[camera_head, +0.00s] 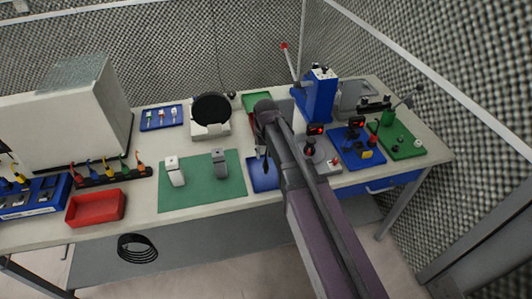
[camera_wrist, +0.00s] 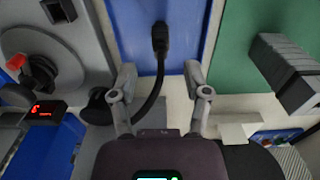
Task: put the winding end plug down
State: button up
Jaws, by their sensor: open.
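A black plug (camera_wrist: 160,36), which appears to be the winding end plug, lies over the blue mat (camera_wrist: 130,18) in the wrist view. Its black cable (camera_wrist: 155,90) curves back between my fingers. My gripper (camera_wrist: 160,74) is open, one finger on each side of the cable and apart from the plug. In the head view my gripper (camera_head: 262,150) is over the back part of the blue mat (camera_head: 263,180), and my arm hides much of that area. I cannot make out the plug there.
A blue press (camera_head: 318,95) and a round black-topped unit (camera_head: 211,108) stand behind.

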jog(key=shift+r+p, duration=3.35)
jog(key=shift+r, duration=0.3)
jog(key=s+d+m, duration=0.1)
jog(key=s+d, duration=0.6)
jog(key=d, duration=0.2)
jog(key=s+d+m, duration=0.2)
jog(key=s+d, duration=0.4)
jog(key=d, duration=0.4)
jog(key=shift+s+d, duration=0.2)
jog(key=shift+s, duration=0.2)
jog(key=shift+f+b, duration=0.65)
